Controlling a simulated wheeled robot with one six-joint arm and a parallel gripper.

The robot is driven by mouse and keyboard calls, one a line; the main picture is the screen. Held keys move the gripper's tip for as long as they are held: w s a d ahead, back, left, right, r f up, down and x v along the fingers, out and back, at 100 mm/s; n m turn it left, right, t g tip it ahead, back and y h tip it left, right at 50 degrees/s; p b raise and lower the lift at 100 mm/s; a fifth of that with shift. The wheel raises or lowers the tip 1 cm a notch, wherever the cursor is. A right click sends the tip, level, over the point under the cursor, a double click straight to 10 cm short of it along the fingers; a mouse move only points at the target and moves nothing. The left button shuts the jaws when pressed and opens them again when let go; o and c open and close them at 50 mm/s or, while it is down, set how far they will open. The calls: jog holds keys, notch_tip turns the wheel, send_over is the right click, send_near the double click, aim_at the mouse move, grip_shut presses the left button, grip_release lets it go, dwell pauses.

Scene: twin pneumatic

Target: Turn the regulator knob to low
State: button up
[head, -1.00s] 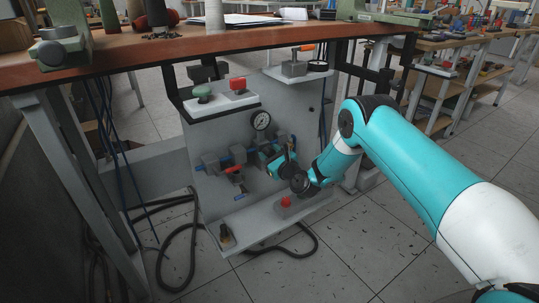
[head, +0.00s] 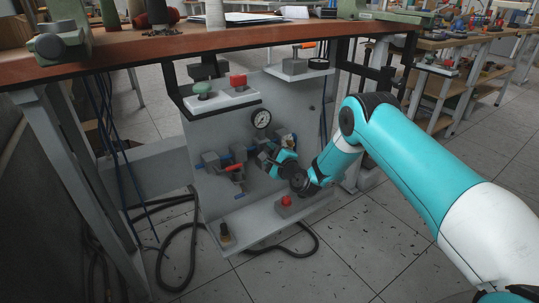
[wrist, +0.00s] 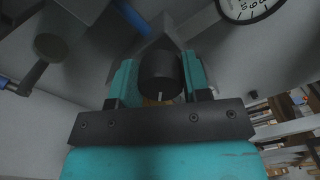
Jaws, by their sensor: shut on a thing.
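The regulator knob (wrist: 160,68) is a black round cap with a short pale mark at its lower edge in the wrist view. My gripper (wrist: 158,80) has its two teal fingers on either side of the knob and is shut on it. In the head view my gripper (head: 275,160) is at the grey panel, below and right of the round gauge (head: 261,118), and it hides the knob there. The gauge is partly in the wrist view (wrist: 246,8), but its needle cannot be read.
A red-handled valve (head: 234,167) on the blue pipe sits left of my gripper. A red button (head: 286,202) is on the ledge below. The wooden bench (head: 180,44) overhangs the panel.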

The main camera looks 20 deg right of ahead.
jog(key=n, duration=0.2)
jog(key=n+b, duration=0.1)
jog(key=shift+f+n, duration=0.2)
jog(key=shift+n, duration=0.2)
jog(key=n+b, duration=0.1)
jog(key=n, duration=0.2)
jog(key=shift+f+n, duration=0.1)
jog(key=shift+n, duration=0.2)
jog(key=n+b, duration=0.3)
jog(key=n, duration=0.3)
jog(key=shift+f, duration=0.15)
jog(key=n+b, duration=0.3)
jog(key=n, duration=0.1)
jog(key=shift+f, duration=0.1)
jog(key=n+b, duration=0.3)
jog(key=shift+d+f+n, duration=0.1)
jog(key=shift+n, duration=0.2)
jog(key=n+b, duration=0.3)
jog(key=shift+b, duration=0.4)
jog(key=shift+d+r+n+b, duration=0.1)
jog(key=shift+r+n+b, duration=0.1)
jog(key=shift+n+b, duration=1.1)
jog(key=shift+n, duration=0.3)
jog(key=o, duration=0.9)
jog(key=shift+r, duration=0.1)
